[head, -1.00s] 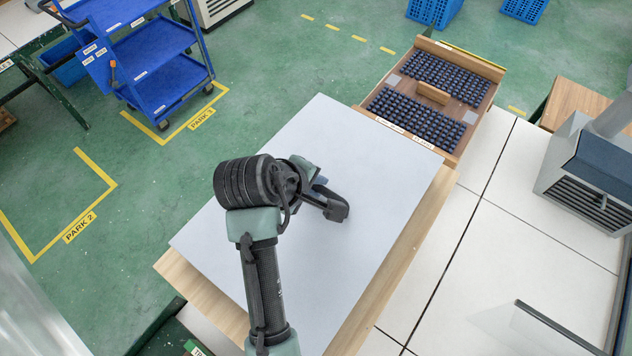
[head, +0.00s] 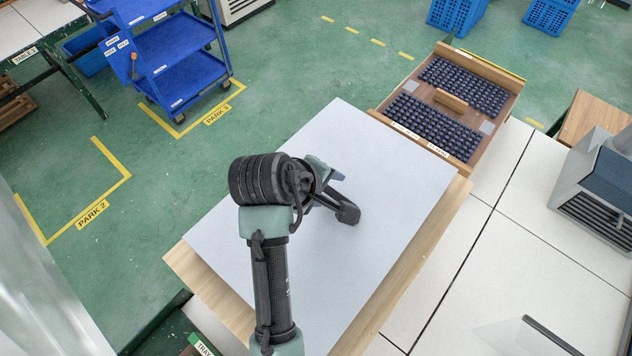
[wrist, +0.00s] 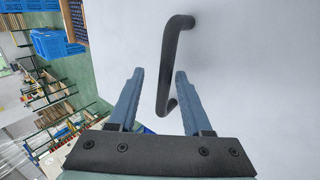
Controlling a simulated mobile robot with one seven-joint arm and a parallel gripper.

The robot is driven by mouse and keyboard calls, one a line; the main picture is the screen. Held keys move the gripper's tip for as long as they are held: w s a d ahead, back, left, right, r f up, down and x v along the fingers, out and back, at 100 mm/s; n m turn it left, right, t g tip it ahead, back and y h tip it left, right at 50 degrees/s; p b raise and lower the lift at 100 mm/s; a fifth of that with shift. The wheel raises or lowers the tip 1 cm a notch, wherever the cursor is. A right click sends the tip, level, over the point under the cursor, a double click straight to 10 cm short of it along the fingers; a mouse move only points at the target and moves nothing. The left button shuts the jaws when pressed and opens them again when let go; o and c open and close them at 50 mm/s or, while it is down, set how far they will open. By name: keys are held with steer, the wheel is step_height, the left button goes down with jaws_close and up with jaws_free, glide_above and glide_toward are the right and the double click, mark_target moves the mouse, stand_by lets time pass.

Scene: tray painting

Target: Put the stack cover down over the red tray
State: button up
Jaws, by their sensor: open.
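The stack cover (head: 390,165) shows as a large flat light grey panel, lying over a pale wooden base (head: 425,245) that shows along its lower edges. Its surface also fills much of the wrist view (wrist: 255,70). A black bent bar handle (wrist: 172,60) stands on it. My gripper (wrist: 158,76) is open, with its two blue fingers on either side of the handle in the picture; I cannot tell whether either touches it. In the head view my gripper (head: 337,177) is low over the middle of the cover, partly hidden by my arm. I see no red tray.
A wooden tray (head: 470,52) of several dark small pieces adjoins the cover's far right corner. White table tops (head: 455,290) lie to the right, with a grey vented machine (head: 590,200). A blue cart (head: 185,75) stands on the green floor at upper left.

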steer(key=v, duration=1.2)
steer(key=shift+f, duration=0.1)
steer(key=w+d+r+m+t+y, duration=0.1)
steer(key=w+r+m+t, duration=0.35)
steer(key=r, duration=0.85)
steer(key=w+d+r+m+t+y, duration=0.15)
steer(key=w+r+t, duration=0.5)
steer(key=r, duration=0.65)
steer(key=s+r+m+t+y, duration=0.1)
steer(key=s+r+t, duration=0.4)
steer(key=r, duration=0.5)
steer(key=s+d+r+m+t+y, duration=0.1)
steer(key=s+r+m+t, duration=0.2)
steer(key=r, duration=0.7)
steer(key=s+t, duration=0.2)
steer(key=s, duration=0.2)
steer(key=shift+s+d+r+m+t, duration=0.15)
steer(key=shift+s+r+m+t, duration=0.2)
steer(key=shift+s+m+t, duration=0.05)
